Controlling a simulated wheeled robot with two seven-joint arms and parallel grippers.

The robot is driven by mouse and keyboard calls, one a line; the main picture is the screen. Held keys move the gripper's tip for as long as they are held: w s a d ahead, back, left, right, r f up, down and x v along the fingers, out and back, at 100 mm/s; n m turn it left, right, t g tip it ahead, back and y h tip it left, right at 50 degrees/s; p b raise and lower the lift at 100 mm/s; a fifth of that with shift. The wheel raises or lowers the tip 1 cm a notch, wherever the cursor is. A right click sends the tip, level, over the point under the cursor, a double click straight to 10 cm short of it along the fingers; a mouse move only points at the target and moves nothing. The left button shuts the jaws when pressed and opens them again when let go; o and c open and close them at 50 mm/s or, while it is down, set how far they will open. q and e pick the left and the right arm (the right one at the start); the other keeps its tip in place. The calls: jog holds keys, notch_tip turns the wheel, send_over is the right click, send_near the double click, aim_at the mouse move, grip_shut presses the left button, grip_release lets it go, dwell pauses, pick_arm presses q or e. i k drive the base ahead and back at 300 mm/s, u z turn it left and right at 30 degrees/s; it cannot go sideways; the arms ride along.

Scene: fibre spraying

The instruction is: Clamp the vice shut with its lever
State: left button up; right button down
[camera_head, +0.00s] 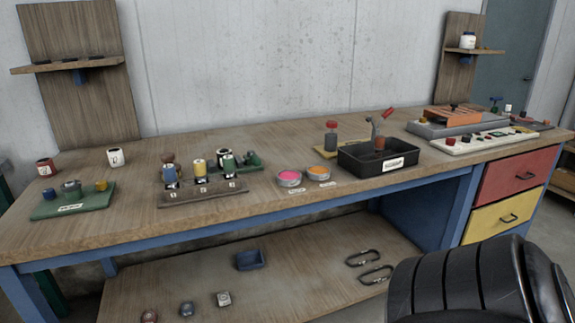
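I cannot tell for certain which piece on the bench is the vice. A grey upright with a tilted red handle (388,113), like a lever, stands at the black box (362,168) right of the middle. Another candidate is the grey unit with an orange top (450,116) at the far right of the bench. A small blue-topped piece (495,101) stands behind it, too small to make out. Whether any jaws are open or shut does not show. Neither of my grippers is in view; a black ribbed part of mine fills the lower right corner.
The wooden bench (140,207) also carries a green plate (72,206), a wooden holder with several small bottles (202,193), pink (289,177) and orange (322,170) tubs, and a white panel (480,141). The bench's front strip is mostly clear. A lower shelf holds a blue tray (250,260).

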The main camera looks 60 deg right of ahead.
aim_at(256, 161)
jog(key=z, duration=1.6)
jog(key=i, duration=0.1)
jog(key=u, duration=0.35)
